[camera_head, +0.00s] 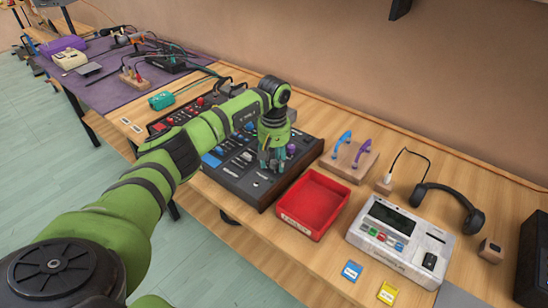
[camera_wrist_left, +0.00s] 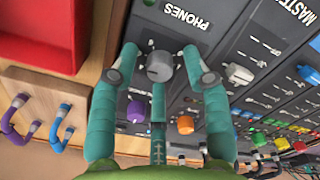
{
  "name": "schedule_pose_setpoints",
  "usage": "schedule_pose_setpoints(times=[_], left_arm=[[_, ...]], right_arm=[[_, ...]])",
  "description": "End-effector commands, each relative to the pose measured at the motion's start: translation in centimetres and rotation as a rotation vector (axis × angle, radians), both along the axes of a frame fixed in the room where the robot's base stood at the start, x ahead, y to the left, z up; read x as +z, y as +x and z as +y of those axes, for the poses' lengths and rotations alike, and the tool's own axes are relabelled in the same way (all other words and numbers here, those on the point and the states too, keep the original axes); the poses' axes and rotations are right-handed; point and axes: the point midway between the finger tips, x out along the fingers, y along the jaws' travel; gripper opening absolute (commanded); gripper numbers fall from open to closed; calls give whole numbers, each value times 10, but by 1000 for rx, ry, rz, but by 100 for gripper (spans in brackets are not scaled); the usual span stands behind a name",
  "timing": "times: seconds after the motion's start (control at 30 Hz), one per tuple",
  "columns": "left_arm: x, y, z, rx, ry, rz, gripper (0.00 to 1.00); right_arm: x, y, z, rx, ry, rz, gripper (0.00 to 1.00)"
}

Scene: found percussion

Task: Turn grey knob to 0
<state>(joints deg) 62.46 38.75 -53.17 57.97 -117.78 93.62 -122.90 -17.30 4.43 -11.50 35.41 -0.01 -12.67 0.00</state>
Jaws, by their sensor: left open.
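The grey knob (camera_wrist_left: 159,66) is on the black mixer panel, below the word PHONES in the left wrist view. A small pointer detail shows near its top edge, but I cannot read its setting. My left gripper (camera_wrist_left: 159,58) is open, with fingertips on either side of the knob and a third finger below it in the picture. I cannot tell whether they touch it. In the head view the left gripper (camera_head: 272,160) is over the right part of the mixer (camera_head: 262,190), and it hides the grey knob. My right gripper is in neither view.
A purple knob (camera_wrist_left: 136,111) and an orange knob (camera_wrist_left: 185,125) sit close to my fingers. A red tray (camera_head: 312,200) stands just right of the mixer. Beyond it are a wooden block with blue and purple handles (camera_head: 350,160), a white device (camera_head: 400,240) and headphones (camera_head: 455,200).

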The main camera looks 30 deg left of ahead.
Motion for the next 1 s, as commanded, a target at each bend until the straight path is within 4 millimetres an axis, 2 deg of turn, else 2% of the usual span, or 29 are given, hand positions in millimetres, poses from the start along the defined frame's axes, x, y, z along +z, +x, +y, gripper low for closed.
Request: schedule_pose_setpoints(times=[0.1,0.17,0.2,0.23,1.0], left_arm=[[0,0,0,0,0,0,48],[0,0,0,0,0,0,24],[0,0,0,0,0,0,8],[0,0,0,0,0,0,0],[0,0,0,25,1,1,0]], right_arm=[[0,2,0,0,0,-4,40],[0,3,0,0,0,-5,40],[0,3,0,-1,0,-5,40],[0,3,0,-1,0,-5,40],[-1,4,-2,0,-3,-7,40]])
